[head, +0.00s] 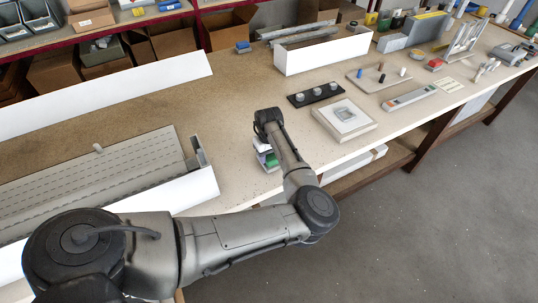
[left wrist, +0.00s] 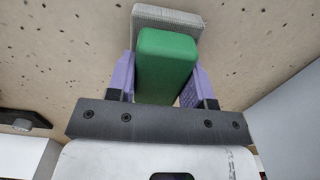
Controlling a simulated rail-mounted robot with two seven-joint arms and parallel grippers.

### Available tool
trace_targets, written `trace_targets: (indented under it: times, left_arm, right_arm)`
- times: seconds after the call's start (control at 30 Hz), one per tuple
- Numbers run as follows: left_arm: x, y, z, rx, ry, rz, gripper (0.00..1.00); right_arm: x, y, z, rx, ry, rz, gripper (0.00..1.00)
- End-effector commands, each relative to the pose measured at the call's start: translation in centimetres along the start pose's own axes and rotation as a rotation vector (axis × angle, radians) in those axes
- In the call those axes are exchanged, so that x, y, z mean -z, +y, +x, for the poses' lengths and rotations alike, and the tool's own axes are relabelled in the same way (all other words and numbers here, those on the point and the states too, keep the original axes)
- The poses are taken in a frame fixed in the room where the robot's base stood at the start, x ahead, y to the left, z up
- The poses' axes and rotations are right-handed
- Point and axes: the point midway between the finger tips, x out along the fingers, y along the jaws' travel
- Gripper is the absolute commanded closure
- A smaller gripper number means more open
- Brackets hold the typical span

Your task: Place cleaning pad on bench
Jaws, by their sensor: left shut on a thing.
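The cleaning pad (left wrist: 167,62) is a green block with a grey textured layer, held between the two purple fingers of my left gripper (left wrist: 165,80) in the left wrist view. In the head view, a green part of the pad (head: 271,160) shows beside my left wrist, near the front edge of the bench (head: 225,120). My left gripper (head: 263,155) is mostly hidden there behind my own arm. The speckled bench top lies behind the pad in the wrist view. I cannot tell whether the pad touches it. My right gripper is not in view.
A long white-sided tray with slotted grey profiles (head: 90,170) lies to the left. A black strip with round knobs (head: 317,94) and a pale square block (head: 344,118) lie to the right. A white long box (head: 325,55) stands behind. Bare bench lies between.

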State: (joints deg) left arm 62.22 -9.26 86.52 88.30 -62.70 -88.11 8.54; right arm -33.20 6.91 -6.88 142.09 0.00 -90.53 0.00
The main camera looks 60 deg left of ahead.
Motion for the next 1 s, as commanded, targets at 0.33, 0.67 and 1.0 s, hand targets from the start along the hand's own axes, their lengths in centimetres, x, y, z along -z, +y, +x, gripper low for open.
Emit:
trace_targets:
  times: [0.33, 0.67, 1.0]
  left_arm:
    - [0.0, 0.0, 0.1, -0.001, 0.001, 0.0, 0.77]
    - [0.0, 0.0, 0.2, -0.001, 0.001, -0.001, 0.27]
    - [0.0, 0.1, -0.9, -0.001, 0.002, 0.0, 0.27]
  right_arm:
    - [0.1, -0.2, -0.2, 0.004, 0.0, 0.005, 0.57]
    - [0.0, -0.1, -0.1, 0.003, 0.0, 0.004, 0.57]
    - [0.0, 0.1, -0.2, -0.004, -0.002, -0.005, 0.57]
